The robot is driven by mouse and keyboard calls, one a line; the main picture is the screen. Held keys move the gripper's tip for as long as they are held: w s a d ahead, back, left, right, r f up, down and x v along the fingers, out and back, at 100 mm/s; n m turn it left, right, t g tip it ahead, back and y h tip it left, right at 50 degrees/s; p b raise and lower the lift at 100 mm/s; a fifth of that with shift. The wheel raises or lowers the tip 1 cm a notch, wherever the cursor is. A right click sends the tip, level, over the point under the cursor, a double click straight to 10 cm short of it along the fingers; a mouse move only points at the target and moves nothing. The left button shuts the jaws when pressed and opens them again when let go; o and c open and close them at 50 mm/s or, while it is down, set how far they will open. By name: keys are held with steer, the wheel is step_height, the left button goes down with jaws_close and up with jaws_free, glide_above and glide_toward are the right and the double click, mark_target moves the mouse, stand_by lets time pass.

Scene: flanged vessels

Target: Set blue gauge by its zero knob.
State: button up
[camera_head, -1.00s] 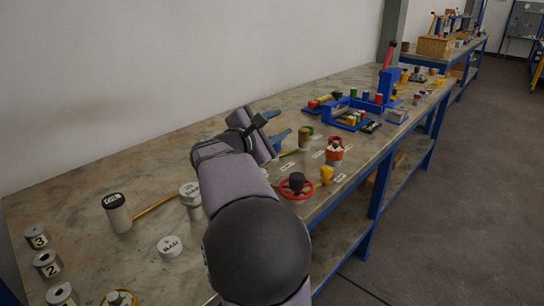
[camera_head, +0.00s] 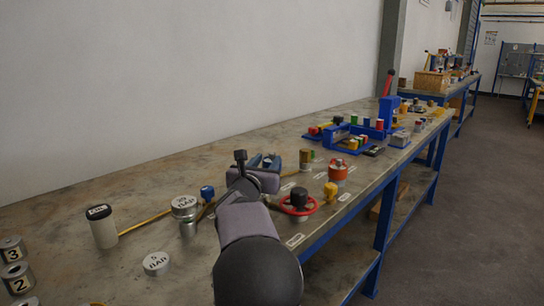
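A small blue knob-like piece (camera_head: 207,193) stands on the bench just left of my arm; it may be the blue gauge's zero knob, but no dial face shows. Beside it on the left is a round grey piece marked BAR (camera_head: 184,203) on a short stem. A flat disc marked 5 BAR (camera_head: 156,263) lies nearer the front.
A red handwheel (camera_head: 298,204), a yellow piece (camera_head: 330,191) and a red-orange vessel (camera_head: 337,171) stand right of my gripper. A white cylinder with a dark top (camera_head: 102,227) and numbered cylinders (camera_head: 17,277) stand left. A blue rack (camera_head: 357,132) is farther back.

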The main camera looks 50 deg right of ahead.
mark_target(271, 155)
steer(key=shift+p+x, duration=0.3)
steer(key=shift+x, duration=2.6)
steer(key=shift+c, duration=0.7)
jaws_close()
steer(key=shift+r, duration=0.1)
